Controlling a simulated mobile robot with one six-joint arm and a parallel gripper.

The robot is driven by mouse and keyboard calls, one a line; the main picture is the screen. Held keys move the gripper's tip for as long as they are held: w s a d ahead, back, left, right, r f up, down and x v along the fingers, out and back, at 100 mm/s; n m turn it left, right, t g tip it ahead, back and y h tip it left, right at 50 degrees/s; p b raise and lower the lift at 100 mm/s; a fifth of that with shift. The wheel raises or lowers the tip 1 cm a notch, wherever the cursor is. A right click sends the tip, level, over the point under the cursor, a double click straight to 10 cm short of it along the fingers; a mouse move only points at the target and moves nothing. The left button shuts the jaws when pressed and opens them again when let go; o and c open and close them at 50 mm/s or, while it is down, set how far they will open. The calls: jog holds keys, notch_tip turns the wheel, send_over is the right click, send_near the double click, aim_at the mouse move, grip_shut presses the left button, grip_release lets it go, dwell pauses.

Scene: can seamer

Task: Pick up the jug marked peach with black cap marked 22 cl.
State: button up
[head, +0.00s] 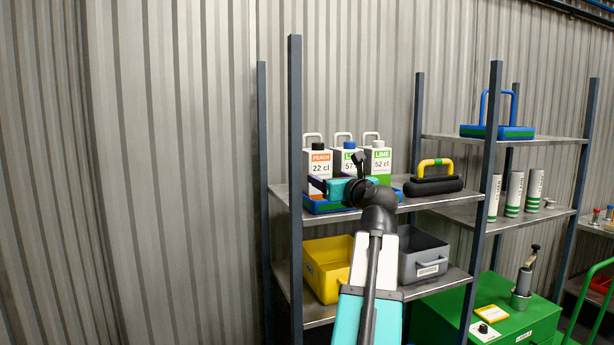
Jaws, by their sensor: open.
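The peach jug (320,163) is white with a black cap, an orange PEACH band and "22 cl" on its label. It stands upright at the left of a row of jugs on the middle shelf, its handle rising behind the cap. My gripper (318,186) is open and empty, in front of the peach jug's lower part, which it partly hides. I cannot tell the gap in depth between them. Beside it stand a blue-capped lime jug (347,161), its number partly hidden by my wrist, and a pale-capped lime jug (378,160) marked 52 cl.
The jugs stand at a blue tray (315,207), mostly behind my arm. A black tool with a yellow handle (434,163) lies to the right. A shelf post (296,120) rises close left of the peach jug. Yellow (330,265) and grey (424,255) bins sit below.

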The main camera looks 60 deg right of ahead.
aim_at(322, 175)
jog(key=shift+w, duration=0.35)
jog(key=p+x, duration=0.1)
jog(key=x, duration=0.6)
jog(key=shift+s+d, duration=0.1)
jog(key=shift+w+d, duration=0.3)
jog(key=shift+w, duration=0.2)
jog(key=shift+p, duration=0.3)
jog(key=shift+p+x, duration=0.9)
jog(key=shift+x, duration=1.75)
jog(key=shift+w+a, duration=0.1)
jog(key=shift+a, duration=0.05)
jog(key=c, duration=1.1)
